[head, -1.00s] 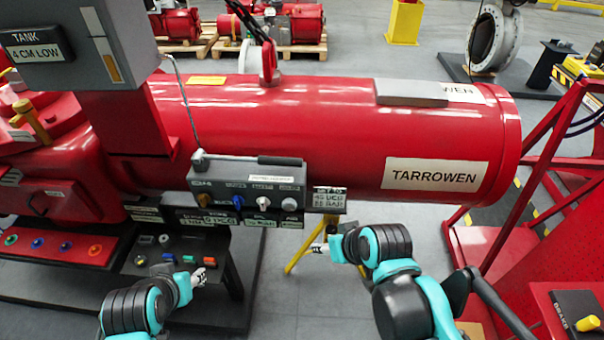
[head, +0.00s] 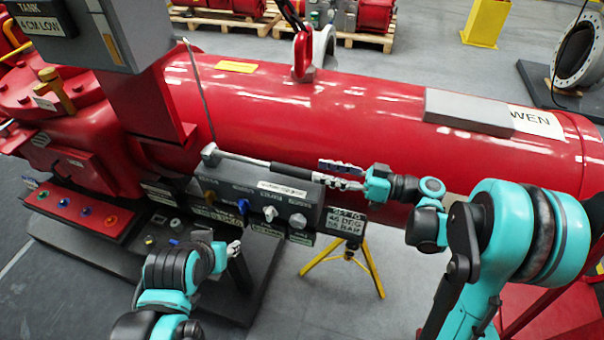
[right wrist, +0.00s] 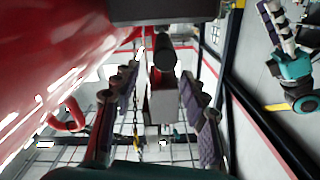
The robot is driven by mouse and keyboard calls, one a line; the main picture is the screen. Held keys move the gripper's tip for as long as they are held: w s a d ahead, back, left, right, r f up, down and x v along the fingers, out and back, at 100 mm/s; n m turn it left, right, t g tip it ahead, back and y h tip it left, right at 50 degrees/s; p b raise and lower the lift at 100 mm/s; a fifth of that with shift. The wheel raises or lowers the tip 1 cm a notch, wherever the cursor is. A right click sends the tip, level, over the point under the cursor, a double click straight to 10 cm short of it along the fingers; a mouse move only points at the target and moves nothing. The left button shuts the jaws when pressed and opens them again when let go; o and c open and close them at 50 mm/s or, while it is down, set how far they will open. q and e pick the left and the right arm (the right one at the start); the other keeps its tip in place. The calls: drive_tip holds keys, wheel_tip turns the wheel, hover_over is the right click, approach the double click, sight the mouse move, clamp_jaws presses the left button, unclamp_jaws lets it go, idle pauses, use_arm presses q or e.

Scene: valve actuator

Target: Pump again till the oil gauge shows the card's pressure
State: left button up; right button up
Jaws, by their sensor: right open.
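The pump unit is a dark grey box (head: 255,198) with several knobs on the red cylinder's near side. Its lever (head: 245,160) lies along the top, and the black grip (head: 292,171) points right. My right gripper (head: 325,175) is at the grip's right end with its fingers spread. In the right wrist view the gripper (right wrist: 160,88) is open, with a dark rod-like end (right wrist: 163,52) between its fingers. Contact cannot be told. The card (head: 345,222) starts "SET TO"; its figures are small. My left gripper (head: 235,248) is below the box, its jaws unclear. I cannot make out an oil gauge.
The red cylinder (head: 390,130) fills the space behind the box. A grey cabinet (head: 120,30) with a tank sign stands at upper left. A yellow stand (head: 345,262) is below the card. A red panel with coloured buttons (head: 80,208) lies at lower left.

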sight(274, 166)
drive_tip(key=shift+s+a+f+b, duration=0.1)
drive_tip(key=shift+a+f+b, duration=0.6)
drive_tip(key=shift+f, duration=0.2)
drive_tip(key=b+x, duration=0.1)
drive_tip(key=x, duration=0.5)
drive_tip(key=shift+a+r, duration=0.1)
drive_tip(key=shift+a, duration=0.3)
clamp_jaws()
drive_tip(key=shift+r, duration=0.1)
